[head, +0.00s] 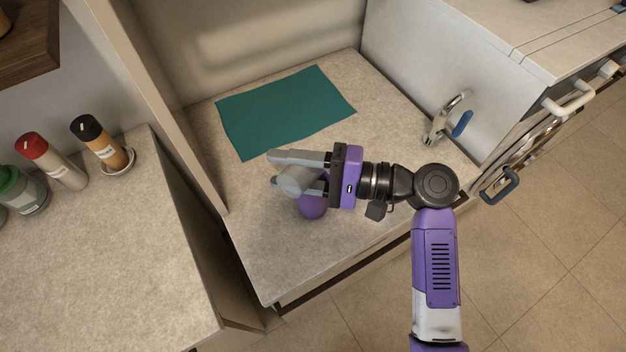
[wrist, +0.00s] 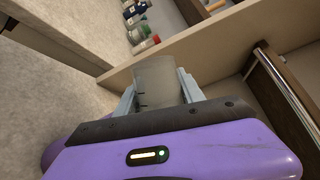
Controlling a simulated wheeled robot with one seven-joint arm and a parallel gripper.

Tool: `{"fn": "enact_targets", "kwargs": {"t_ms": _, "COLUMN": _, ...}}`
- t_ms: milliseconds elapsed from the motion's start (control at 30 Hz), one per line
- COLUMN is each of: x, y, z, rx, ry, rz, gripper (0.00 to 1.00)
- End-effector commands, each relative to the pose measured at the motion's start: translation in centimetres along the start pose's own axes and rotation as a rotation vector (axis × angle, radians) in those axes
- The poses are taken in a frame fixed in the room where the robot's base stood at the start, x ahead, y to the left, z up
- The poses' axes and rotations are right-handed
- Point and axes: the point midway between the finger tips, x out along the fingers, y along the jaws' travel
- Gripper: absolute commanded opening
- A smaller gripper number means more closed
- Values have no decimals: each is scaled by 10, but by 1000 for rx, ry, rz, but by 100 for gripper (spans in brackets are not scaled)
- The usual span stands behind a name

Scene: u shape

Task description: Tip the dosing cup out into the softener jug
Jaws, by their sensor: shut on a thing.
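My gripper (head: 300,173) is shut on a grey, translucent dosing cup (head: 291,181), held above the counter. In the wrist view the cup (wrist: 154,78) sits between the two fingers, with small dark marks on its side. Its contents do not show, and I cannot tell its exact tilt. A purple rounded thing (head: 313,208), apparently the softener jug, is just below the cup and fingers in the head view. Most of it is hidden by my gripper, and its opening does not show.
A teal cloth (head: 284,108) lies on the counter (head: 285,250) behind the gripper. An upright panel (head: 150,100) separates the left counter, with several bottles such as an orange one (head: 110,150). The front counter is clear.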

Motion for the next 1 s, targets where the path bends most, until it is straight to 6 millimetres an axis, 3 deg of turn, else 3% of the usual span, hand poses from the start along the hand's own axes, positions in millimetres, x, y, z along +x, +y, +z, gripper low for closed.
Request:
{"fn": "enact_targets", "kwargs": {"t_ms": 667, "x": 10, "y": 31, "z": 11, "rx": -497, "ry": 67, "rz": 203, "gripper": 4}}
{"fn": "enact_targets", "kwargs": {"t_ms": 767, "x": 9, "y": 14, "z": 16, "rx": -625, "ry": 86, "rz": 257, "gripper": 4}}
{"fn": "enact_targets", "kwargs": {"t_ms": 867, "x": 9, "y": 28, "z": 13, "rx": -752, "ry": 104, "rz": 312, "gripper": 4}}
{"fn": "enact_targets", "kwargs": {"t_ms": 1000, "x": 8, "y": 17, "z": 14, "rx": -946, "ry": 131, "rz": 392, "gripper": 4}}
